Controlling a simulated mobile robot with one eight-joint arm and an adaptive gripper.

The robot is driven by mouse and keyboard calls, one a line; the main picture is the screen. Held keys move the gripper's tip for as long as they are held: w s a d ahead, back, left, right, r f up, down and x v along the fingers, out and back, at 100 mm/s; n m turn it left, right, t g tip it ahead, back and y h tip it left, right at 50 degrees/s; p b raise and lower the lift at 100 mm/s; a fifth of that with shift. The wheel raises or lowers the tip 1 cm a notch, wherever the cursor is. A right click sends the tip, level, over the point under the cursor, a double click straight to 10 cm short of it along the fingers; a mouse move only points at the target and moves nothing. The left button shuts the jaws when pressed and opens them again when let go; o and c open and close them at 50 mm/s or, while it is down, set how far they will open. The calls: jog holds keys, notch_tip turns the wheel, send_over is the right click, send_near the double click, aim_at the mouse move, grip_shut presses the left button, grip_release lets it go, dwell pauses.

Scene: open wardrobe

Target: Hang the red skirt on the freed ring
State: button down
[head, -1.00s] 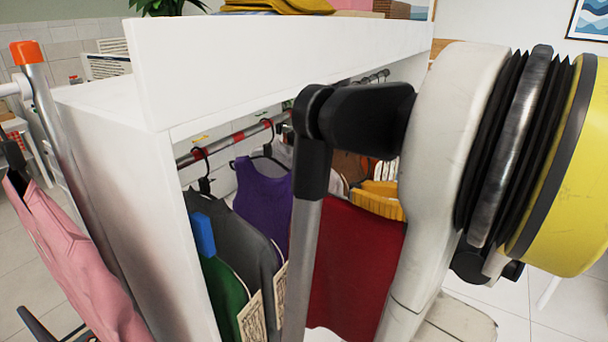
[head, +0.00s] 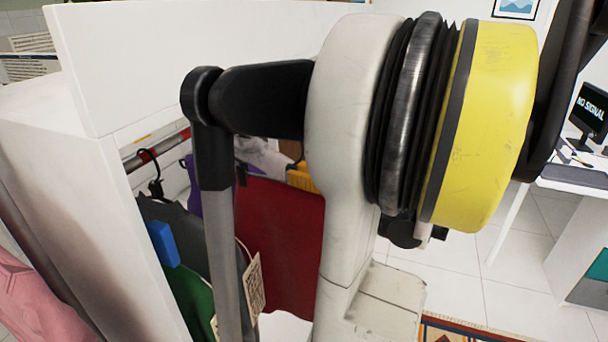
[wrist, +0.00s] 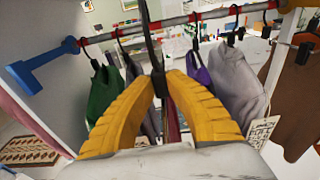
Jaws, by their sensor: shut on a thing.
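The red skirt (head: 282,245) hangs below my gripper, partly hidden by my arm in the head view. In the wrist view only a dark red strip (wrist: 172,125) shows between the fingers. My gripper (wrist: 165,85) has yellow fingers shut on the skirt's black hanger (wrist: 152,48); a yellow finger also shows in the head view (head: 302,178). The hanger's stem rises past the rail (wrist: 215,14) and leaves the top of the wrist view, so its hook tip is hidden. I cannot tell whether it touches the rail. The rail carries red bands (wrist: 193,17); I cannot tell which ring is free.
Green (wrist: 103,95), grey, purple (wrist: 197,72), light grey (wrist: 237,80) and brown (wrist: 295,105) garments hang close around my fingers. A blue bracket-like piece (wrist: 42,70) is at the rail's left. The white wardrobe side (head: 75,190) stands left; a desk (head: 575,180) is right.

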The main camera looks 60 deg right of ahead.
jog(key=w+a+b, duration=0.1)
jog(key=w, duration=2)
jog(key=shift+a, duration=0.35)
jog(key=w, duration=0.7)
jog(key=shift+w+a+b, duration=0.15)
jog(key=shift+a+b, duration=0.1)
jog(key=shift+b, duration=0.05)
dwell(0.7)
jog(key=shift+f+b, duration=1.2)
jog(key=shift+f, duration=0.3)
jog(key=shift+a+f+b, duration=0.1)
jog(key=shift+f+b, duration=0.2)
jog(key=shift+f, duration=0.1)
jog(key=c, duration=1.4)
grip_release()
